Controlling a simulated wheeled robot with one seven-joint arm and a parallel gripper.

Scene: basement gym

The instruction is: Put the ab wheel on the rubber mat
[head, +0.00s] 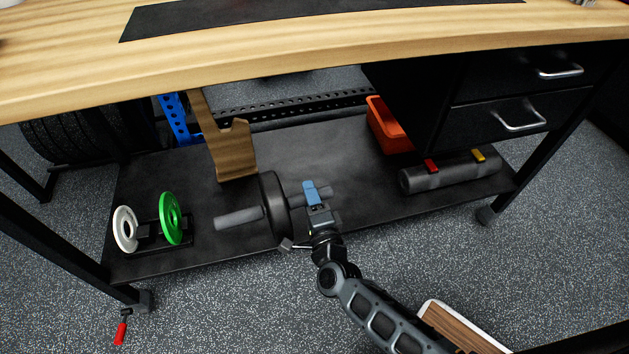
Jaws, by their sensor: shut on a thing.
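The ab wheel (270,203) is a dark wheel with grey handles sticking out on both sides. It is at the front middle of the black lower shelf; I cannot tell whether it touches the shelf. My gripper (314,192) is shut on its right handle, and its fingers partly hide that handle. The left handle is in full view. A black rubber mat (300,14) lies flat on the wooden bench top, above and behind the wheel. The top edge of the picture cuts it off, and the part that shows is bare.
On the lower shelf (330,165), white (125,229) and green (171,218) plates stand at left. A brown bracket (228,145) rises behind the wheel. An orange bin (388,128) and grey roll (450,172) are at right. The wooden bench top (300,60) overhangs the shelf.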

